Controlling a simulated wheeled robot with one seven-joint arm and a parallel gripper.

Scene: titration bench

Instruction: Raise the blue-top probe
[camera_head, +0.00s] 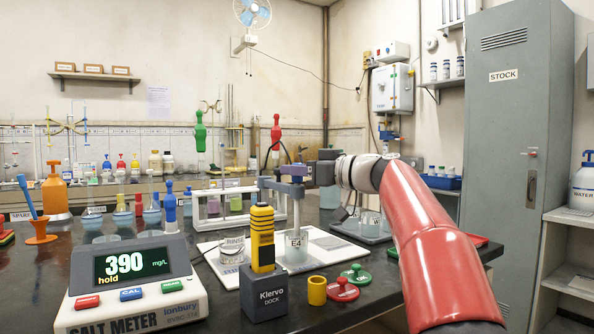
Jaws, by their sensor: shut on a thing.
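The probe with a dull blue-grey top (293,170) stands upright over the beaker marked E4 (297,246), just left of the middle. Its lower end goes down toward or into the beaker; how deep I cannot tell. My gripper (314,173) reaches in from the right at the height of the probe's top and is shut on it. The fingertips are small and partly hidden, so the exact grip does not show. The beaker stands on a white plate (215,262).
The salt meter (132,275) reads 390 mg/L with "hold". A yellow device (262,237) stands in the Klervo dock (265,298) in front of the beaker. A rinse beaker (233,250) is to its left. A white rack (212,222) stands behind. Red (342,290) and green (355,274) lids lie in front.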

